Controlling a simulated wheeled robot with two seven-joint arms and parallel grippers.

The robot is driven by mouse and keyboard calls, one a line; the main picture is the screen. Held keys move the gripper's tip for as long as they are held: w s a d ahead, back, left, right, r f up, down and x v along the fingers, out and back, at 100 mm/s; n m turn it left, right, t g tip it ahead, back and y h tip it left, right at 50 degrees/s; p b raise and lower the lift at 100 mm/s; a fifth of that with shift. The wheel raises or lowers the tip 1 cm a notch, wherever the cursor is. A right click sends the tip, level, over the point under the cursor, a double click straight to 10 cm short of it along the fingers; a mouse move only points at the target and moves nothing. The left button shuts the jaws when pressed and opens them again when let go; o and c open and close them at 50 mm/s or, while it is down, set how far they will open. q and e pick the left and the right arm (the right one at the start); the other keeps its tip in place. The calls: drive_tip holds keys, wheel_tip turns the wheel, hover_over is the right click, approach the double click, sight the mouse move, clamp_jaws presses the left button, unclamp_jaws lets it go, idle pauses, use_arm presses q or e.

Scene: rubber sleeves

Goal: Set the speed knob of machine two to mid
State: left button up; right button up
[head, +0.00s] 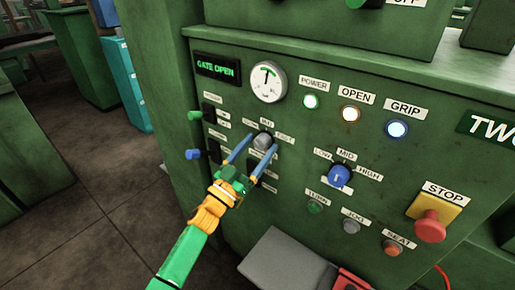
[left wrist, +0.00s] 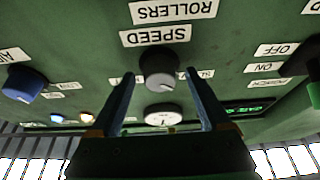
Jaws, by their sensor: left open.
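The grey speed knob (head: 263,141) is on the green panel marked TWO, below a label reading MID, with FAST to its right. In the left wrist view, which is upside down, the knob (left wrist: 160,68) shows by an inverted SPEED label. A small light mark shows near its lower edge there, slightly toward the partly hidden SL label. My left gripper (head: 262,142) is open, its blue fingers reaching to either side of the knob. In the left wrist view a gap shows between the knob and the fingertips (left wrist: 159,76). My right gripper is not in view.
A blue knob (head: 340,176) with LOW, MID and HIGH labels sits to the right. A red STOP button (head: 430,227) is further right. A dial gauge (head: 267,82) and a GATE OPEN display (head: 218,67) are above. Switches (head: 213,150) lie left; a grey plate (head: 285,262) lies below.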

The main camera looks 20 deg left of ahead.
use_arm(q)
clamp_jaws()
drive_tip(key=m+h, duration=0.1)
drive_tip(key=m, duration=0.2)
drive_tip(key=m+g+h, duration=0.1)
drive_tip(key=m+h, duration=0.1)
drive_tip(key=m, duration=0.1)
drive_tip(key=shift+a+m+g+b, duration=0.15)
drive_tip(key=shift+m+g+b, duration=0.15)
drive_tip(key=shift+b, duration=0.1)
drive_tip(key=m+g+h, duration=0.1)
drive_tip(key=m, duration=0.2)
drive_tip(key=m+g+h, duration=0.1)
drive_tip(key=m, duration=0.3)
drive_tip(key=shift+a+g, duration=0.1)
drive_tip(key=shift+g, duration=0.2)
unclamp_jaws()
